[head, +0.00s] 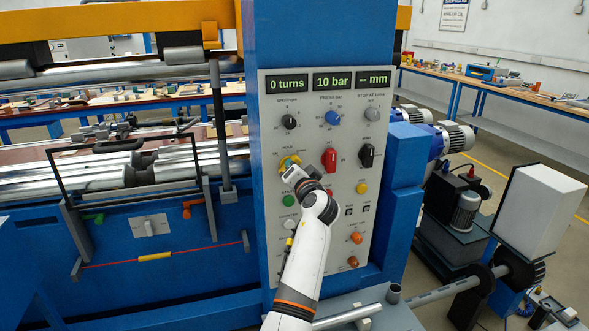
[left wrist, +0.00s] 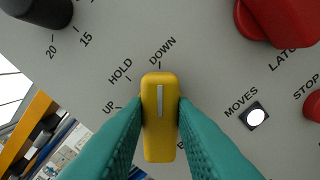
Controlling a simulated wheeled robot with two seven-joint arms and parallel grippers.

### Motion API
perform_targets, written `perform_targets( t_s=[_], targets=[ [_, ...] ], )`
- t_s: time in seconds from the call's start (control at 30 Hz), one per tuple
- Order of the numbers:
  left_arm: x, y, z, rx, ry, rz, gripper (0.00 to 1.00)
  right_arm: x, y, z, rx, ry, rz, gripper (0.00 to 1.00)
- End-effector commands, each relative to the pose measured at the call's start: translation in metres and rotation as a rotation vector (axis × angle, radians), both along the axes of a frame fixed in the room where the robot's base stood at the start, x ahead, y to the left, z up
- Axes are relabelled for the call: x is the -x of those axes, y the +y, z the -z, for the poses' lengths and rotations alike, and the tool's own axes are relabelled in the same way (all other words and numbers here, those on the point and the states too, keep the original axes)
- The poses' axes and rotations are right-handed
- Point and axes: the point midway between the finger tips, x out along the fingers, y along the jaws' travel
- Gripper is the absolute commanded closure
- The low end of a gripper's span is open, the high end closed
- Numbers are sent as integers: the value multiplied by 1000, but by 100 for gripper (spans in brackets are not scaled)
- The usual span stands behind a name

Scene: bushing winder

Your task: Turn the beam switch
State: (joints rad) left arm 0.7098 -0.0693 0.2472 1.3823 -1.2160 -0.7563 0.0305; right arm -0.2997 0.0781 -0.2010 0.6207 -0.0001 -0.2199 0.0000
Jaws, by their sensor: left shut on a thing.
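The control panel (head: 272,220) stands on the blue machine column. A yellow switch knob (left wrist: 159,145) with a light pointer line shows in the left wrist view, with UP, HOLD and DOWN marks around it. Its line points at the DOWN mark. My left gripper (left wrist: 160,125) is shut on this knob, a teal finger on each side. In the head view my left gripper (head: 291,172) is at the panel's left side, over the knob, hiding most of it. Part of a label beginning with B is hidden behind the fingers. My right gripper is not in view.
A red knob (head: 329,160) and a black knob (head: 366,155) sit to the right, with a black speed knob (head: 289,121) above. Several buttons lie lower on the panel. The displays read 0 turns, 10 bar and -- mm. A wire-framed guard (head: 125,146) stands left.

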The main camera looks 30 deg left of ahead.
Motion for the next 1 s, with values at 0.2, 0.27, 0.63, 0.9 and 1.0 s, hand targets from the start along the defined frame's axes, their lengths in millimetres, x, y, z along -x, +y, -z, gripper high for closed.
perform_targets(
  t_s=[0.2,0.27,0.63,0.9,1.0],
  targets=[
    [0,1,-1,-10,7,-1,99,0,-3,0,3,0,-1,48],
    [0,1,-1,-10,7,-1,99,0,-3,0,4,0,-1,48],
    [0,1,-1,-9,7,-1,55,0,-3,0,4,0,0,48],
    [0,1,0,-7,6,0,55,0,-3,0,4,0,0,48],
    [0,2,0,-7,6,0,55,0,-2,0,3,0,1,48]
  ],
)
